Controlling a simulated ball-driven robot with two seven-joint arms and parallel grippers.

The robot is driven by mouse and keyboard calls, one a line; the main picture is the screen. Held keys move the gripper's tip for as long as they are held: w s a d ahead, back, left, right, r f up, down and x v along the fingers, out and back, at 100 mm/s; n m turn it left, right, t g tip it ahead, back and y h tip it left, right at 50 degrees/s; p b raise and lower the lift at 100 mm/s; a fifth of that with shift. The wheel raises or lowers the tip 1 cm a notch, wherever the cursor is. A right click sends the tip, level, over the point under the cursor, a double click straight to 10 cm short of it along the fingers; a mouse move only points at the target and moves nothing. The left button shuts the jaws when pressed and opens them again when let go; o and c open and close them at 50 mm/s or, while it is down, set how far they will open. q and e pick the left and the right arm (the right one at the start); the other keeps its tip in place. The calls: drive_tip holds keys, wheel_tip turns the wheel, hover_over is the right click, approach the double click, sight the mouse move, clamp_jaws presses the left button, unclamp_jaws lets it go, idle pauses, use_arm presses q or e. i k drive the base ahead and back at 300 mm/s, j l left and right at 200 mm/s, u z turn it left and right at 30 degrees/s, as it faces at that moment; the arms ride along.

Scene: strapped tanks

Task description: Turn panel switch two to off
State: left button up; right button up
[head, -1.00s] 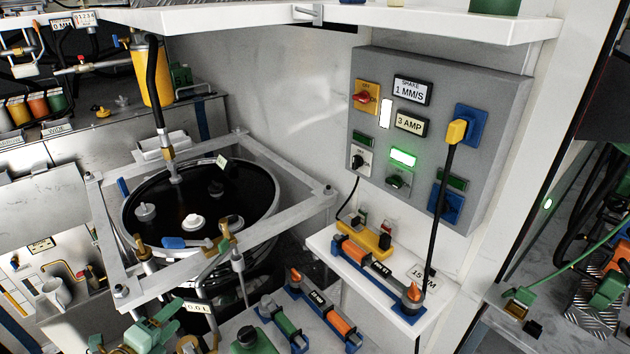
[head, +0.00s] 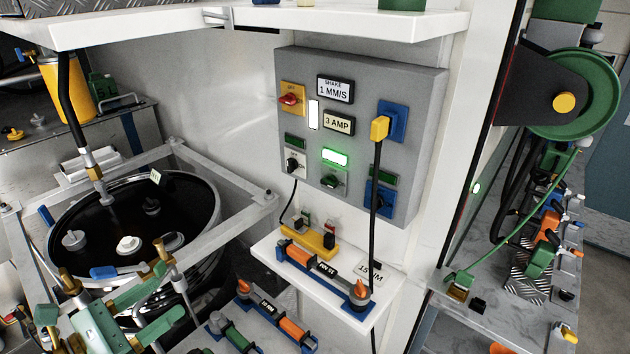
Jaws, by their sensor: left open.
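A grey control panel (head: 427,120) is fixed to the white wall. At its upper left is a yellow plate marked OFF with a red rotary knob (head: 288,99). Below it is a white plate with a black knob (head: 292,165). A third, dark green knob (head: 332,181) sits to the right, under a lit green lamp (head: 335,158). I cannot read which one is switch two. My left gripper (head: 168,298), green, is open and empty at the lower left, in front of the tank and well away from the panel. My right gripper is not in view.
A round black tank (head: 190,195) in a metal frame stands left. A white shelf (head: 262,248) with orange and blue fittings juts out below the panel. A yellow plug (head: 379,128) with a hanging black cable is at the panel's right. Another shelf (head: 360,18) overhangs above.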

sight(331, 181)
drive_tip(key=i+l, duration=0.3)
drive_tip(key=l, duration=0.15)
drive_tip(key=i+l, duration=0.3)
drive_tip(key=l, duration=0.15)
